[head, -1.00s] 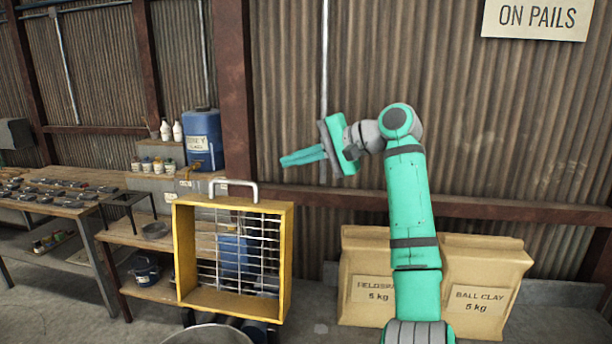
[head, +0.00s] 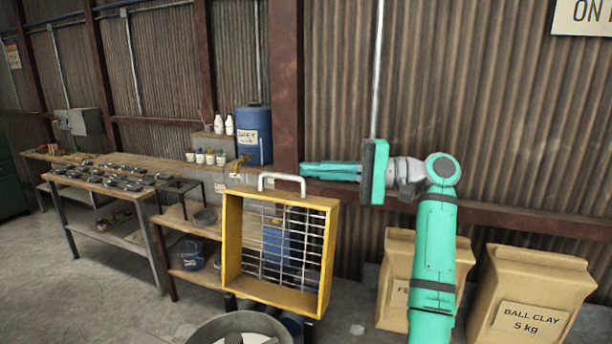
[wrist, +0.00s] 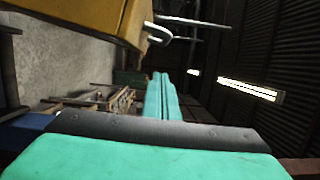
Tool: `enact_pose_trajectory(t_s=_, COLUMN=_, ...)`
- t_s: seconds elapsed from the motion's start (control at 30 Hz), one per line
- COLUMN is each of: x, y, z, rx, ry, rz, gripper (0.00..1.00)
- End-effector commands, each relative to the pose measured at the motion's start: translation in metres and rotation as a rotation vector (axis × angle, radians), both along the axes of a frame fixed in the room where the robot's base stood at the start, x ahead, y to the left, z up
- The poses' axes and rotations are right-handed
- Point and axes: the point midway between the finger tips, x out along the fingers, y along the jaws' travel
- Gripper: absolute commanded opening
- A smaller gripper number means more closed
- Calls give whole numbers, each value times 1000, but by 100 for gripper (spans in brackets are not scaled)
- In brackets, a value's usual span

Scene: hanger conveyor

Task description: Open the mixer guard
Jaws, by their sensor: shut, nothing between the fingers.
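The mixer guard (head: 232,245) is a yellow square frame with metal bars across it. It stands upright above a round grey metal bowl (head: 205,331). A pale grey handle (head: 282,178) sits on the guard's top edge. My gripper (head: 304,169) is shut and empty, pointing left, a little right of the handle and near its height. Whether the fingertips touch the handle cannot be told from the head view. In the wrist view the shut fingers (wrist: 161,82) show apart from the yellow guard (wrist: 90,15) and its handle (wrist: 190,20).
A shelf table with a blue barrel (head: 254,136) and small jars stands behind the guard. A long bench (head: 80,184) with many dark items is at the left. Clay bags (head: 535,300) stand at the right. Open floor lies at front left.

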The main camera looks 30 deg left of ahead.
Motion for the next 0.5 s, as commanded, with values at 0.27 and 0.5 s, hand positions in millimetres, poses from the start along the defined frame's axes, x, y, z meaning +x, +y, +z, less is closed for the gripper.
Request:
enact_pose_trajectory(t_s=0.27, x=-29, y=3, z=0, rx=0, ry=-1, rz=-1, gripper=0)
enact_pose_trajectory(t_s=0.5, x=-41, y=-1, z=1, rx=1, ry=0, rz=-3, gripper=0)
